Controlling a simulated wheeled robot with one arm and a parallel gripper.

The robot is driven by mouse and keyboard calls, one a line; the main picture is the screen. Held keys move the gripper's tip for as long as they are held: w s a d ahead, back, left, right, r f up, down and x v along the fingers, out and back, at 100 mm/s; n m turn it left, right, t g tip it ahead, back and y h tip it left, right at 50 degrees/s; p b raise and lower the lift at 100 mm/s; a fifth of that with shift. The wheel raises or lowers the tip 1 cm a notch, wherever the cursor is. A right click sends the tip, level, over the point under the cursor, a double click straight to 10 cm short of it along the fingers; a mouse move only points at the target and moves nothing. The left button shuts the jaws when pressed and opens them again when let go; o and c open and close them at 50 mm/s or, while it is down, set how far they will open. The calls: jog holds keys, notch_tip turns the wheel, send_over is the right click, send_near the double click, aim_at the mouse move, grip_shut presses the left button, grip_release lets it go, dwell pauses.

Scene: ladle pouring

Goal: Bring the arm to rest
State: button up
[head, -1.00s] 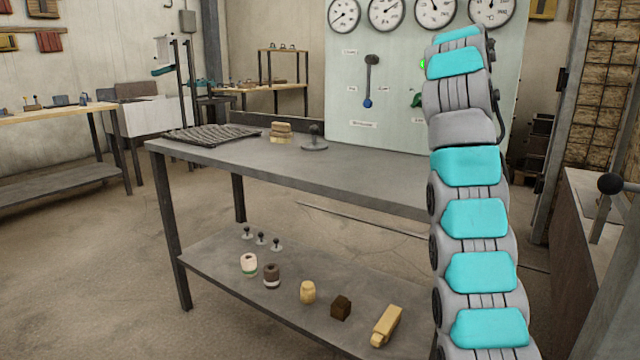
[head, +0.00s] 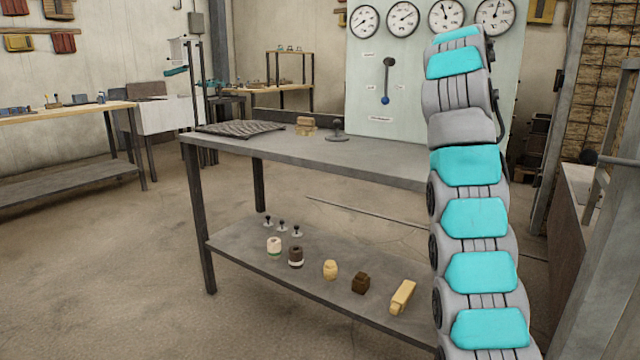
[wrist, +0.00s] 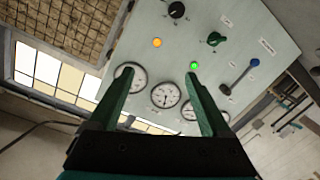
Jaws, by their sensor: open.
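My gripper (wrist: 158,82) shows in the wrist view with its two green fingers apart and nothing between them. It points toward the gauge panel (wrist: 255,25), which looks tilted in that view. The gripper itself does not show in the head view.
A post (head: 600,270) stands close at the right. The floor at the left is open.

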jog(key=s+a+f+n+g+y, duration=0.1)
jog(key=s+a+f+g+y, duration=0.3)
jog(key=s+f, duration=0.8)
jog(key=s+a+f+g+y, duration=0.2)
jog(key=s+a+f+g, duration=0.4)
jog(key=f, duration=0.9)
jog(key=s+a+f+g+y, duration=0.1)
jog(key=s+a+f+g, duration=0.15)
jog(key=s+f, duration=0.8)
jog(key=s+a+f+g+y, duration=0.15)
jog(key=s+a+f, duration=0.35)
jog(key=s, duration=1.1)
jog(key=s+a+f+g+y, duration=0.1)
jog(key=s+a+f+g, duration=0.1)
jog(key=s+f, duration=0.9)
notch_tip(320, 180, down, 8)
jog(key=s+b, duration=0.3)
jog(key=b, duration=0.8)
notch_tip(320, 180, up, 13)
jog(key=p, duration=1.4)
jog(key=shift+w+r, duration=0.15)
jog(key=shift+w, duration=0.1)
